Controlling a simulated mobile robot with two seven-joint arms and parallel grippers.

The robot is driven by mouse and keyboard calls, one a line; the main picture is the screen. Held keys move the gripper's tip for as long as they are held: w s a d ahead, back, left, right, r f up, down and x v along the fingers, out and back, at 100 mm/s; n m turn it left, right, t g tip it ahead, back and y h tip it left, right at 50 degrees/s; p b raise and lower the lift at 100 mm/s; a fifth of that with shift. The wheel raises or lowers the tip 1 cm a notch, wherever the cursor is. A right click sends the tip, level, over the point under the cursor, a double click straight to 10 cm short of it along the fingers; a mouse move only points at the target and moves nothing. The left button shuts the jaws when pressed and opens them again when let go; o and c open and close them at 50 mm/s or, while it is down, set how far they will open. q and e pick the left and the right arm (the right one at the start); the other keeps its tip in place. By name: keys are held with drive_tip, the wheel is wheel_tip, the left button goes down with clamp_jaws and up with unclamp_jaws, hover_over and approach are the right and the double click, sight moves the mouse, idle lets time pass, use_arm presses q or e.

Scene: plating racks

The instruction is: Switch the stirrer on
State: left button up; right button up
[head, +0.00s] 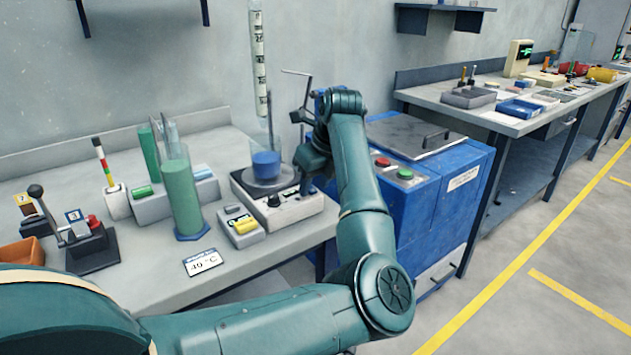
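The stirrer (293,214) is a low white box with a dark knob and small markings on its front, standing on the grey bench left of my forearm. A glass beaker with blue liquid (266,164) stands on its top plate. My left gripper (306,188) reaches down at the stirrer's right front, close to its front panel. Its fingers are small, dark and partly hidden by my wrist, so I cannot tell whether they are open or touch the panel. My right gripper is not in view.
A yellow-topped grey box (241,226) and a tall green-filled cylinder (181,195) stand left of the stirrer. A lever box (92,247) stands further left. A blue cabinet (440,200) with red and green buttons is to the right. A label card (202,262) lies in front.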

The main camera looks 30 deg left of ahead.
use_arm(q)
drive_tip(key=shift+f, duration=0.1)
drive_tip(key=shift+c, duration=0.4)
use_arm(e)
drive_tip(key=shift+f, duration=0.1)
use_arm(q)
clamp_jaws()
drive_tip(key=shift+w+a+r+h+p, duration=0.15)
drive_tip(key=shift+r+h+p, duration=0.3)
drive_tip(key=shift+p, duration=0.55)
drive_tip(key=shift+a+r+g+h+p, duration=0.1)
drive_tip(key=shift+a+g+h+p, duration=0.35)
drive_tip(key=shift+h+p, duration=0.5)
drive_tip(key=shift+w+f+g+h+p, duration=0.1)
drive_tip(key=shift+f+g+h+p, duration=0.1)
drive_tip(key=shift+g+h+p, duration=0.3)
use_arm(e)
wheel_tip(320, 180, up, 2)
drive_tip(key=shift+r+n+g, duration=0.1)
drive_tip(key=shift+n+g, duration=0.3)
use_arm(q)
drive_tip(key=shift+o, duration=0.4)
unclamp_jaws()
